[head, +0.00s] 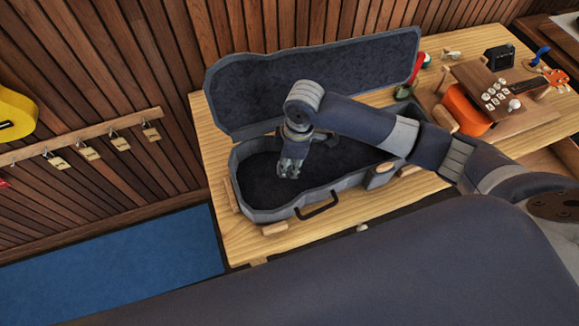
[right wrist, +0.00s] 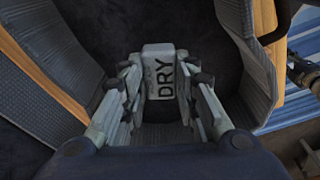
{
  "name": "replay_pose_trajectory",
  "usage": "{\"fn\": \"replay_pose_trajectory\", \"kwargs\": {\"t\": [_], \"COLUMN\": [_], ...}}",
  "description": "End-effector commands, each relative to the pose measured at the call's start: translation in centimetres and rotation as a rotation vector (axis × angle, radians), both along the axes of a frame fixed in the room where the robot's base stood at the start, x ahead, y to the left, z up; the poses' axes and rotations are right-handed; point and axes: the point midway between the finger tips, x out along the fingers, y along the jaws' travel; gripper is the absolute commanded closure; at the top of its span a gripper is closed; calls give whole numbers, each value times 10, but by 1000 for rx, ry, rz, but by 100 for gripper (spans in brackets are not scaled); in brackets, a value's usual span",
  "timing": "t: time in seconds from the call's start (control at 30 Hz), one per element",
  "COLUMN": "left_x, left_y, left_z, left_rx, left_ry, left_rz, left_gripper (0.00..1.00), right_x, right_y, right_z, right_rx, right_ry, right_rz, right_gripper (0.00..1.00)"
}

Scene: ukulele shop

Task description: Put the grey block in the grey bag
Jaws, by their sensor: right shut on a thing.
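The grey bag is an open, grey, instrument-shaped case (head: 268,216) with a dark lining, lying on the wooden table. Its lid (head: 230,92) stands raised at the back. My right gripper (head: 290,168) reaches down inside the case's left part. In the right wrist view, my right gripper (right wrist: 160,97) is shut on the grey block (right wrist: 158,60), a pale block with DRY on it. The block is over the dark lining, between the case walls; I cannot tell if it touches the bottom. In the head view the gripper hides most of the block. My left gripper is not recognisable.
Key tags hang from a wall rail (head: 80,138) at left. A blue mat (head: 120,265) lies on the floor.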

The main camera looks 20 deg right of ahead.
Motion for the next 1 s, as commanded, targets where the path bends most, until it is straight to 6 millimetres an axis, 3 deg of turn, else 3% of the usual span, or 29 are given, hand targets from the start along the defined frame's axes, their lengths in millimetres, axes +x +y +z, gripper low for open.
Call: {"fn": "replay_pose_trajectory", "kwargs": {"t": [0.23, 0.4, 0.6, 0.63, 0.7, 1.0], "left_x": [12, 30, 28, 27, 24, 15], "left_y": [2, 1, 2, 2, 3, 3], "left_z": [6, 7, 6, 6, 6, 5], "left_rx": [2, -1, 0, 0, 1, 3], "left_ry": [-17, -46, -43, -40, -35, -22], "left_rz": [-1, -1, 1, 1, 1, 2], "left_gripper": [60, 60, 60, 60, 60, 60], "right_x": [-1, -1, -1, -1, -1, -1], "right_y": [0, 0, 0, 0, 0, 0], "right_z": [-31, -34, -36, -36, -36, -36], "right_rx": [0, -1, -1, -1, -1, -1], "right_ry": [2, 1, 1, 1, 1, 1], "right_rz": [0, 1, 1, 1, 1, 1], "right_gripper": [94, 94, 94, 68, 52, 52]}}
